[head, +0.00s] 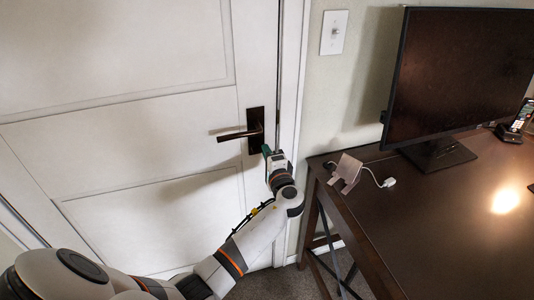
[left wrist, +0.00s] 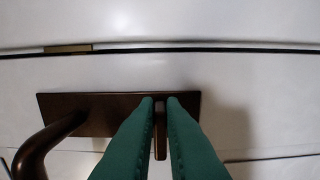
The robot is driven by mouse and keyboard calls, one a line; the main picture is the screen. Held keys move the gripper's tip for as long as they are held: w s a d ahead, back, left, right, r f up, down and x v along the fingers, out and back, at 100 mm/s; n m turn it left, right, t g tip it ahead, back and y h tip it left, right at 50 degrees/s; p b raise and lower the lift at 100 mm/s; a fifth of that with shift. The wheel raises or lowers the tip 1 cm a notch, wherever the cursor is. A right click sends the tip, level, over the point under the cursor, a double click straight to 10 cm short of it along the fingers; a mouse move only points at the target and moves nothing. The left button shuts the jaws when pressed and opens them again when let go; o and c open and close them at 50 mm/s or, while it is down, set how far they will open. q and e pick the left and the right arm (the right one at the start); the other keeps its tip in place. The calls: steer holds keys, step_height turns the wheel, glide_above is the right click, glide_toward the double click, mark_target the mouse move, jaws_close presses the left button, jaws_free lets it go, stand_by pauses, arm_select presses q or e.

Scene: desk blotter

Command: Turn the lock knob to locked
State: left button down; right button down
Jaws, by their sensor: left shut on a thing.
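The lock knob (left wrist: 160,146) is a small dark bar on the dark plate (left wrist: 118,118) of the white door. In the left wrist view it lies between my two green fingers, its length across the long side of the plate. My left gripper (left wrist: 160,99) is shut on the knob. In the head view my left gripper (head: 266,150) is at the lower end of the plate (head: 257,124), below the lever handle (head: 235,135), and hides the knob. The lever also shows in the left wrist view (left wrist: 38,146), apart from my fingers. My right gripper is not in view.
A dark desk (head: 440,215) stands to the right of the door, its near left corner close to my left arm. It holds a monitor (head: 465,75), a small stand (head: 346,172) with a white cable, and a phone (head: 515,122). A light switch (head: 334,33) is on the wall.

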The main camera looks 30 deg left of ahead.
arm_select(q)
steer(key=c, duration=1.5)
jaws_free()
steer(key=b+v, duration=0.1)
steer(key=v, duration=1.1)
